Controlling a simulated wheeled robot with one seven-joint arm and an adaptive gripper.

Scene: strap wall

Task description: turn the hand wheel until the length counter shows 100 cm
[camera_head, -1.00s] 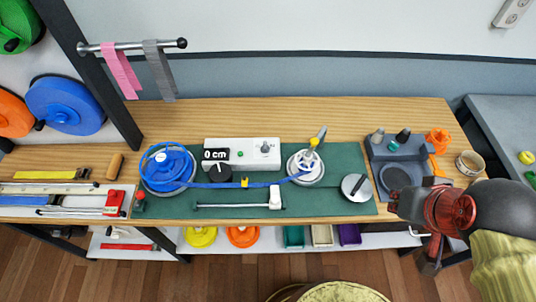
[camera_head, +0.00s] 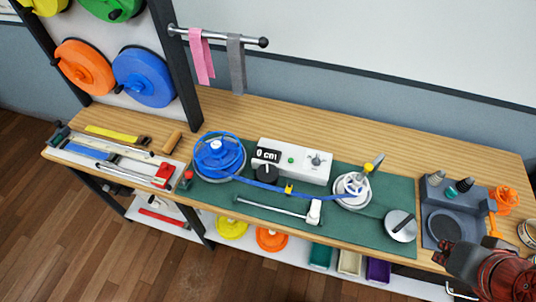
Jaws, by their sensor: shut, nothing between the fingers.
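A white hand wheel (camera_head: 354,186) with a yellow knob (camera_head: 367,168) stands on the green mat (camera_head: 375,232), right of centre. A blue strap (camera_head: 300,190) runs to it from the blue reel (camera_head: 218,156) at the mat's left. The length counter (camera_head: 267,155) on the white box (camera_head: 292,157) behind the strap reads 0 cm. My gripper (camera_head: 460,259) is at the lower right, cut off by the picture's edge, in front of the grey tool holder. It is shut and empty, well apart from the wheel. Its fingertips are not clearly visible.
A grey disc (camera_head: 400,226) with a dark bar and a grey tool holder (camera_head: 439,197) stand right of the wheel. A white slide on a rod (camera_head: 313,211) lies in front. A dark post (camera_head: 176,62) and strap rail (camera_head: 220,36) rise at the back left. The bench's back strip is clear.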

